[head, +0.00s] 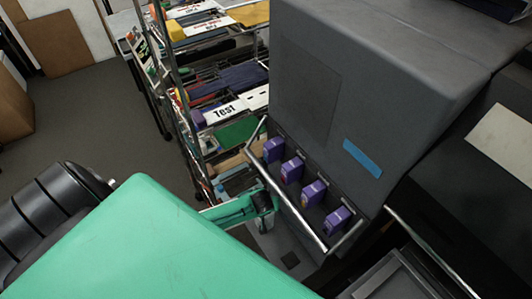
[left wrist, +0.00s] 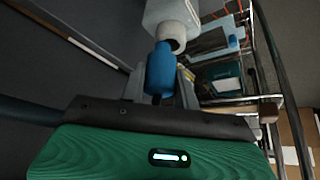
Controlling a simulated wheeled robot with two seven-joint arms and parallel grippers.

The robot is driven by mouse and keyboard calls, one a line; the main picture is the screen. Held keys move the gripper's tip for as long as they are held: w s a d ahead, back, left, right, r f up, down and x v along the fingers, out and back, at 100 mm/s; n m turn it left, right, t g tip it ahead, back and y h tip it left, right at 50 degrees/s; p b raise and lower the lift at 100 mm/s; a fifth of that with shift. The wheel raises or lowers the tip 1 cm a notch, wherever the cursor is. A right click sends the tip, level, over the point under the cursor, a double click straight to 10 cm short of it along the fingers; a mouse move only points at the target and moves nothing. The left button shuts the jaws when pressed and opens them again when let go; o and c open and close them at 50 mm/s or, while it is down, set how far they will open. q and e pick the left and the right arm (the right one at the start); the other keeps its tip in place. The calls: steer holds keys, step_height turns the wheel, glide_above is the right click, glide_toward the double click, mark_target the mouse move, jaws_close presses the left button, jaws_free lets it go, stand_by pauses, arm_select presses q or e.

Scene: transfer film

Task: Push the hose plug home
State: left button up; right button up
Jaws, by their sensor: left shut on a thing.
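In the left wrist view, a blue plug (left wrist: 161,72) is held between the grey fingers of my left gripper (left wrist: 161,88). A pale cylindrical fitting (left wrist: 176,30) with a dark round opening is just beyond the plug's far end. The plug's tip overlaps the lower left edge of the opening; I cannot tell whether it touches or enters. In the head view my left gripper (head: 264,203) is low beside the grey machine, by its metal rail, and the plug cannot be made out there. My right gripper is not in view.
The large grey machine (head: 375,70) has several purple cartridges (head: 291,170) in its lower front, behind a metal rail (head: 290,205). A wire rack (head: 180,100) with loaded shelves stands behind the gripper. Open grey floor (head: 85,115) lies to the left.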

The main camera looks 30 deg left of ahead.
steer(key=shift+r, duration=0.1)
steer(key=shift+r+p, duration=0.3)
steer(key=shift+p, duration=0.15)
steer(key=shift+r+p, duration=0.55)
stand_by(2.4)
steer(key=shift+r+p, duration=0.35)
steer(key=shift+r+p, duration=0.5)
stand_by(2.3)
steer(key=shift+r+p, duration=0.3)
stand_by(0.3)
